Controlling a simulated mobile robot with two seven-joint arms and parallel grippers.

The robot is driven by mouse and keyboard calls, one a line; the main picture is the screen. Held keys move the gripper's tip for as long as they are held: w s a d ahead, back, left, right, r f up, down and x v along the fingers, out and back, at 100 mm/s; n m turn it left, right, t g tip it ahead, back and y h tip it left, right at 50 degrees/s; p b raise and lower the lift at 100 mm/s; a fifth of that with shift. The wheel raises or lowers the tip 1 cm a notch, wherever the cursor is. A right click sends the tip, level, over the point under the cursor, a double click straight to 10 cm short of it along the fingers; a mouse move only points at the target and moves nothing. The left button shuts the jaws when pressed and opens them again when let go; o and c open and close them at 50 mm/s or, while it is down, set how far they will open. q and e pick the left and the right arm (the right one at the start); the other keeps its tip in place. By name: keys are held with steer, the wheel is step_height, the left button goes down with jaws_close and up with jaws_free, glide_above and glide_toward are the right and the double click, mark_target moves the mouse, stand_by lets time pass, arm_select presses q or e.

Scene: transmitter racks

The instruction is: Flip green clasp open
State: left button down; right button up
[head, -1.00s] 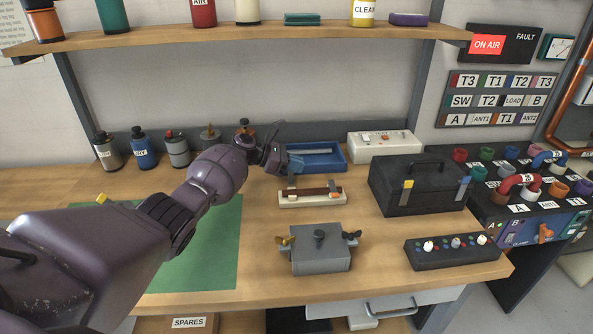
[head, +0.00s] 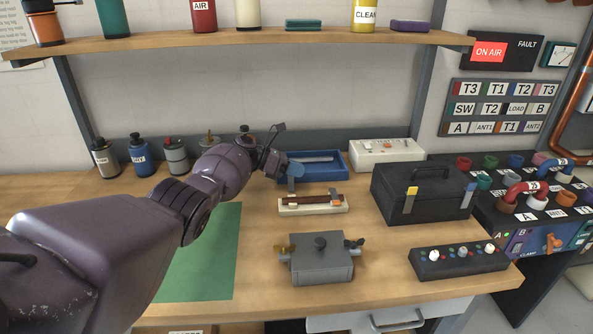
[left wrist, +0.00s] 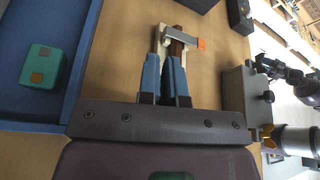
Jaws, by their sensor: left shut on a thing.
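A pale fuse holder (head: 325,209) with a brown fuse (head: 322,200) lies on the bench, below the blue tray. A grey clasp with an orange tab (left wrist: 201,43) crosses the fuse near the holder's right end in the head view. My left gripper (head: 291,184) is at the holder's left end. In the left wrist view its blue fingers (left wrist: 165,75) are close together over that end, shut on the clasp there. The fingers hide that clasp, and I cannot see its green colour.
The blue tray (head: 340,164) stands behind the holder, with a teal block (left wrist: 43,66) inside it. A grey box (head: 320,266) with wing knobs is in front. A black case (head: 425,195) and a button panel (head: 458,262) stand to the right. A green mat (head: 205,255) lies left.

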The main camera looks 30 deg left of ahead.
arm_select(q)
steer(key=c, duration=1.3)
jaws_free()
arm_select(e)
steer(key=shift+w+a+r, duration=0.1)
steer(key=shift+w+r, duration=0.05)
steer(key=shift+w, duration=0.25)
arm_select(q)
steer(key=shift+s+a+r, duration=0.2)
steer(key=shift+a, duration=0.3)
steer(key=p+v, duration=0.1)
steer(key=v, duration=0.8)
steer(key=shift+s+a+r, duration=0.1)
steer(key=shift+s+a, duration=0.1)
steer(key=shift+a, duration=0.1)
arm_select(e)
steer(key=shift+r, duration=0.75)
steer(key=shift+w, duration=0.15)
